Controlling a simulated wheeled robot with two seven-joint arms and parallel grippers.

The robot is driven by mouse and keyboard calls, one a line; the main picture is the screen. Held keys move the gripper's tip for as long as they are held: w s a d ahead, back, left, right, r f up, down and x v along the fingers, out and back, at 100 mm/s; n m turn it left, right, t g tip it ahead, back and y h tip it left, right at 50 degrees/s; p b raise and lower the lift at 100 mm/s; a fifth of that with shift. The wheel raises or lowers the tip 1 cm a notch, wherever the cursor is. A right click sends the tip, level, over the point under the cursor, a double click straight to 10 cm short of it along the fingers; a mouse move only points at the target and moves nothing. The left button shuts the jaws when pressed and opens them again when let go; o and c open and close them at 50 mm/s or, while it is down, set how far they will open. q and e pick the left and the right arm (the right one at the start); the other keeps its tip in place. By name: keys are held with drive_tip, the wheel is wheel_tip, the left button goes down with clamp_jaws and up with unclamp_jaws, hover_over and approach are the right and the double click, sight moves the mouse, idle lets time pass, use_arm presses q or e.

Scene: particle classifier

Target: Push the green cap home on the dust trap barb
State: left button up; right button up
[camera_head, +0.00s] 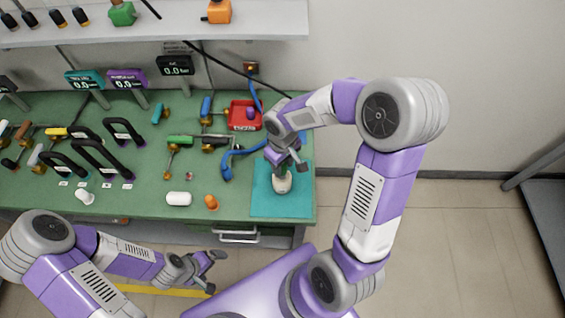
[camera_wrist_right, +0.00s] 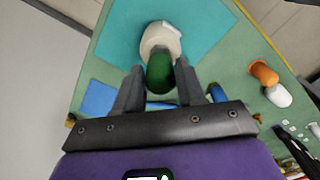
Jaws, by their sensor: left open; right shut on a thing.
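The green cap (camera_wrist_right: 160,74) is between the fingers of my right gripper (camera_head: 286,166), which is shut on it. In the right wrist view the cap's far end meets or overlaps the cream dust trap (camera_wrist_right: 160,38); I cannot tell how far it sits on the barb, which is hidden. The dust trap (camera_head: 282,184) stands on the teal mat (camera_head: 265,205) at the bench's front right, directly below my right gripper. My left gripper (camera_head: 213,263) is open and empty, in front of the bench.
A red tray (camera_head: 243,127) with a purple piece stands behind the mat, with a blue hose (camera_head: 235,155) nearby. A white cylinder (camera_head: 178,199) and an orange piece (camera_head: 211,202) lie left of the mat. Black handles and valves crowd the bench's left.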

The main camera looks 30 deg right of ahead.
drive_tip(key=shift+f+b, duration=0.65)
drive_tip(key=shift+f, duration=0.15)
drive_tip(key=o, duration=1.1)
wheel_tip(320, 180, up, 8)
drive_tip(key=shift+f+p, duration=0.15)
drive_tip(key=shift+p, duration=0.75)
